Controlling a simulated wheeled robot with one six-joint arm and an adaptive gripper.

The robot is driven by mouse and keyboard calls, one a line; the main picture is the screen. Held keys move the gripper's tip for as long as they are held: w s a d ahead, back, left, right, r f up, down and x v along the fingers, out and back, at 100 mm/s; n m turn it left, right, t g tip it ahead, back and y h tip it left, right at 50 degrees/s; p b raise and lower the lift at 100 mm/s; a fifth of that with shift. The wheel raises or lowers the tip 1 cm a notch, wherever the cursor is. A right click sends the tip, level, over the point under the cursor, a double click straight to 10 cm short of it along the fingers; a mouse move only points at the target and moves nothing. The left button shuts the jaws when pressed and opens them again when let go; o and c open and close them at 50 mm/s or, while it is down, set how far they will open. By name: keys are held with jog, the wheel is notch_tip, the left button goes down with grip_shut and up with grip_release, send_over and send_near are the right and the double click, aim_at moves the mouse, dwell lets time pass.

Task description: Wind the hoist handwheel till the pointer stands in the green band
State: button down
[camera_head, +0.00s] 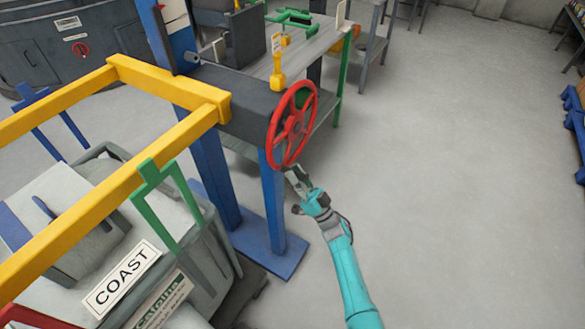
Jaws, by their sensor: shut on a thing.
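The red hoist handwheel (272,128) stands upright on the right end of a dark housing (243,106) carried on blue legs. My gripper (292,170) is at the wheel's lower rim, shut on it, with my teal arm reaching up from the bottom right. The fingertips are small here and partly merge with the rim. A blue upright panel (172,30) with a white strip stands behind the housing at the top. I cannot make out a pointer or a green band on it.
A workbench (312,45) with a yellow-handled lever (278,68) and green parts stands behind the wheel. The floor (440,170) to the right is clear.

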jog(key=shift+w+d+f+n+g+y, duration=0.1)
jog(key=shift+w+d+n+g+y, duration=0.35)
jog(key=shift+n+g+y, duration=0.4)
jog(key=shift+w+d+f+n+g+y, duration=0.1)
jog(key=shift+w+d+n+g+y, duration=0.3)
jog(key=shift+n, duration=0.75)
jog(key=shift+a, duration=0.1)
jog(key=c, duration=1)
grip_release()
jog(key=shift+o, duration=0.2)
jog(key=shift+f, duration=0.1)
jog(key=shift+s+a+f, duration=0.1)
jog(key=shift+s+f, duration=0.1)
jog(key=shift+f, duration=0.1)
jog(key=v, duration=1.1)
jog(key=shift+d, duration=0.4)
